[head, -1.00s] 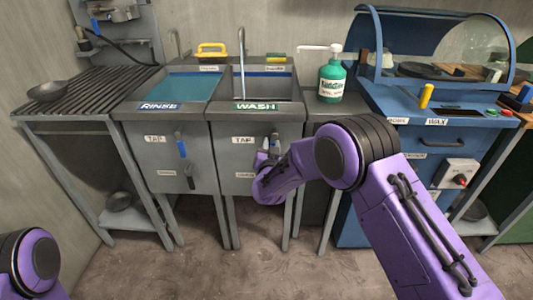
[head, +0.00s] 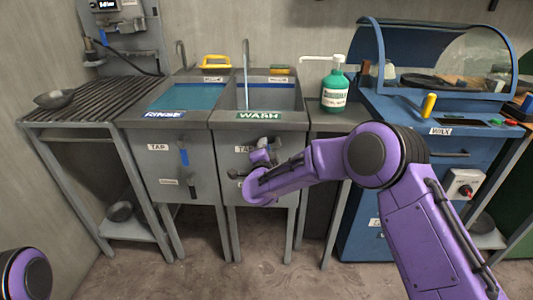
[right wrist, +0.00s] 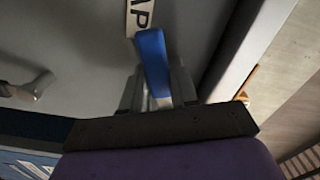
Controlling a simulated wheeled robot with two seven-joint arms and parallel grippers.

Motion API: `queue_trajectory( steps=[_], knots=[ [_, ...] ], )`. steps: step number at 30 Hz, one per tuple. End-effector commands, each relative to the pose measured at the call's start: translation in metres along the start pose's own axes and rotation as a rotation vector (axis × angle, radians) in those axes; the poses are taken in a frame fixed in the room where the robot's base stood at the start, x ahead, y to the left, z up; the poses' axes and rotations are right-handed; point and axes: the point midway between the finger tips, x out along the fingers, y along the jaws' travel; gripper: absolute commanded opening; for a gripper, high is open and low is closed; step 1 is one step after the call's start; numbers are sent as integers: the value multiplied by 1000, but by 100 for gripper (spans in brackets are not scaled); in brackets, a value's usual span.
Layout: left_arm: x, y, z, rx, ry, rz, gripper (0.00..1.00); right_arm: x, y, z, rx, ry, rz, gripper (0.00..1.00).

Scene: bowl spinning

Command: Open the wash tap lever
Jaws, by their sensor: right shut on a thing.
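The wash tap lever has a blue handle (right wrist: 152,62), seen in the right wrist view close to the white TAP label (right wrist: 140,15) on the grey panel. My right gripper (right wrist: 157,95) is shut on this handle, with a finger on either side. In the head view my right gripper (head: 262,156) is at the front panel below the green WASH label (head: 259,115) and hides the lever. A thin pale stream (head: 246,75) shows below the wash spout (head: 245,45) and looks like running water. My left gripper is out of view.
The rinse sink (head: 187,96) stands left of the wash sink, with its own blue lever (head: 183,152). A green soap bottle (head: 335,90) stands right of the wash sink. The blue wax station (head: 395,108) is farther right. Another handle (right wrist: 38,85) shows in the right wrist view.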

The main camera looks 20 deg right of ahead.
Motion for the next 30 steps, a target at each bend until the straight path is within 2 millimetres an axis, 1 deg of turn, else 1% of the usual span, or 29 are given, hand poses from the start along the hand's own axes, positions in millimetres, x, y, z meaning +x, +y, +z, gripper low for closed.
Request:
queue_trajectory(
  steps=[6,15,21,30],
  knots=[
    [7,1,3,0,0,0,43,0,-6,0,174,-2,0,0],
    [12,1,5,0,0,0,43,0,-14,-1,328,-2,-1,0],
    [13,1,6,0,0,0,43,0,-16,-2,374,-2,-1,0],
    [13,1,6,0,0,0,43,0,-17,-3,390,-1,-1,0]
  ],
)
